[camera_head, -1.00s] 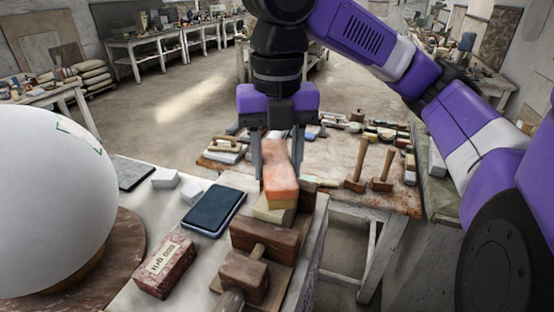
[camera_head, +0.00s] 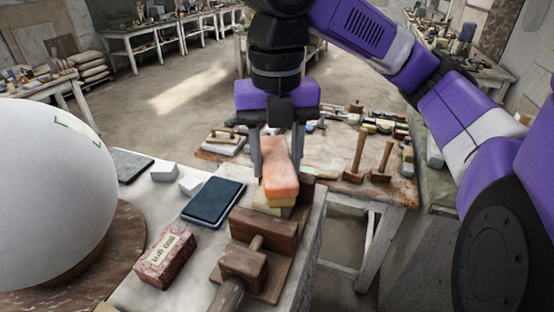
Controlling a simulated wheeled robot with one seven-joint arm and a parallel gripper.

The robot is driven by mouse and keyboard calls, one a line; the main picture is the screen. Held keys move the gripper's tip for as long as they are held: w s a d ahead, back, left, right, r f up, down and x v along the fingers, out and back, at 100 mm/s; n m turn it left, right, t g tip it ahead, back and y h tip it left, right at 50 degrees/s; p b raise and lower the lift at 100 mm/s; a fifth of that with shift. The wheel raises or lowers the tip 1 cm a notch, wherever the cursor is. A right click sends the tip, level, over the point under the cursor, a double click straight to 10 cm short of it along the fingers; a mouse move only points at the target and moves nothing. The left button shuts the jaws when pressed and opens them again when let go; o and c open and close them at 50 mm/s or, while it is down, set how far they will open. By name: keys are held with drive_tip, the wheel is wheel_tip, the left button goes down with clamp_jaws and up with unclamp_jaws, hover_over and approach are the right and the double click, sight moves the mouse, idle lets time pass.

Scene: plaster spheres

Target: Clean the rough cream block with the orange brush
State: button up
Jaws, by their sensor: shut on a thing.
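My gripper (camera_head: 277,168) hangs at the far right corner of the near table and is shut on the orange brush (camera_head: 280,182). The brush points toward me, with its pale yellow underside (camera_head: 281,201) facing down. The rough cream block (camera_head: 264,205) lies under and just left of the brush, largely hidden by it. The brush appears to be on or just above the block; I cannot tell whether they touch.
A wooden block (camera_head: 264,230) and a mallet (camera_head: 243,264) stand in front of the cream block. A dark blue pad (camera_head: 213,201), a red grit block (camera_head: 166,257) and a large white sphere (camera_head: 50,195) are to the left. A tool table (camera_head: 320,160) stands behind.

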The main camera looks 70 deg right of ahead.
sight(274, 145)
drive_tip(key=shift+w+d, duration=0.45)
drive_tip(key=shift+d, duration=0.35)
drive_tip(key=shift+w+d, duration=0.45)
drive_tip(key=shift+d, duration=0.35)
drive_tip(key=shift+s+a, duration=0.35)
drive_tip(key=shift+a, duration=0.3)
drive_tip(key=shift+s+a, duration=0.4)
drive_tip(key=shift+a, duration=0.25)
drive_tip(key=shift+s+a, duration=0.35)
drive_tip(key=shift+a, duration=0.3)
drive_tip(key=shift+w+d, duration=0.35)
drive_tip(key=shift+d, duration=0.3)
drive_tip(key=shift+w+d, duration=0.4)
drive_tip(key=shift+d, duration=0.25)
drive_tip(key=shift+w+d, duration=0.35)
drive_tip(key=shift+d, duration=0.3)
drive_tip(key=shift+a, duration=0.1)
drive_tip(key=shift+s+a+r, duration=0.55)
drive_tip(key=shift+a+r, duration=0.15)
drive_tip(key=shift+a, duration=0.2)
